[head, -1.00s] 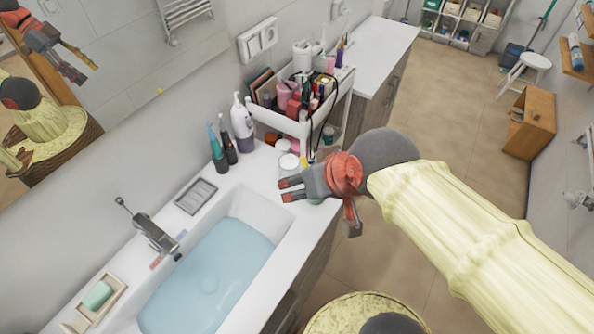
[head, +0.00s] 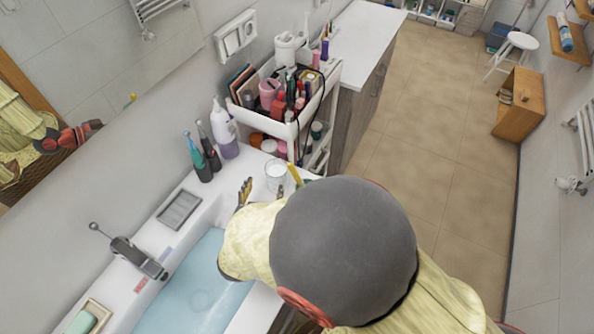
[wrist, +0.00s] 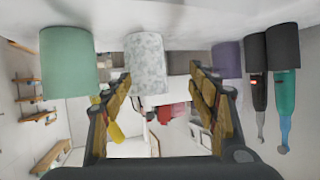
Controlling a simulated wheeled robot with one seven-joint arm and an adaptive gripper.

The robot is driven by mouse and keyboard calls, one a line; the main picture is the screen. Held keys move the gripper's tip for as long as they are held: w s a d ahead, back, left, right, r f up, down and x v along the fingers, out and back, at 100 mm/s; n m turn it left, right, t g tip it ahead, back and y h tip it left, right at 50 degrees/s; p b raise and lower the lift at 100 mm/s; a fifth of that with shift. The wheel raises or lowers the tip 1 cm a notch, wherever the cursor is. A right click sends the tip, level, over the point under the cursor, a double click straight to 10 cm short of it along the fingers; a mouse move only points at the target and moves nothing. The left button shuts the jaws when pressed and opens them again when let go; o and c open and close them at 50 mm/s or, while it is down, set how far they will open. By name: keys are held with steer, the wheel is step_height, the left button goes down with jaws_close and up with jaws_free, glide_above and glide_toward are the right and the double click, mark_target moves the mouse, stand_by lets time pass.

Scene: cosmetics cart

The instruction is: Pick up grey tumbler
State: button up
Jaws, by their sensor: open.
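The grey tumbler, pale and mottled, stands upright on the counter. In the wrist view, which is upside down, the tumbler (wrist: 147,60) is ahead of my gripper (wrist: 160,74). It lies within the gap between the fingers, nearer the left finger, whose tip overlaps its edge. The gripper is open and holds nothing. In the head view, a pale cup (head: 277,176) that appears to be this tumbler shows beyond my arm. I cannot tell whether a finger touches the tumbler.
A green cup (wrist: 68,62) stands beside the tumbler. The purple soap bottle (head: 225,132), black toothbrush (head: 208,147) and teal toothbrush (head: 197,160) stand left of it in the head view. A loaded white cart (head: 300,125) stands behind. The water-filled sink (head: 195,290) is at front left.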

mark_target(275, 184)
steer(key=shift+w+d+f+h, duration=0.1)
steer(key=shift+d+f+h, duration=0.3)
steer(key=shift+d+f, duration=0.25)
steer(key=shift+w+d+t, duration=0.2)
steer(key=shift+t, duration=0.1)
steer(key=b+x, duration=0.1)
steer(key=x, duration=0.2)
steer(key=b+x, duration=0.1)
steer(key=x, duration=0.2)
steer(key=shift+d+f, duration=0.15)
steer(key=shift+d, duration=0.1)
steer(key=shift+w+f, duration=0.1)
steer(key=shift+w, duration=0.4)
steer(key=shift+c, duration=0.3)
steer(key=c, duration=1.1)
steer(key=shift+c, duration=0.2)
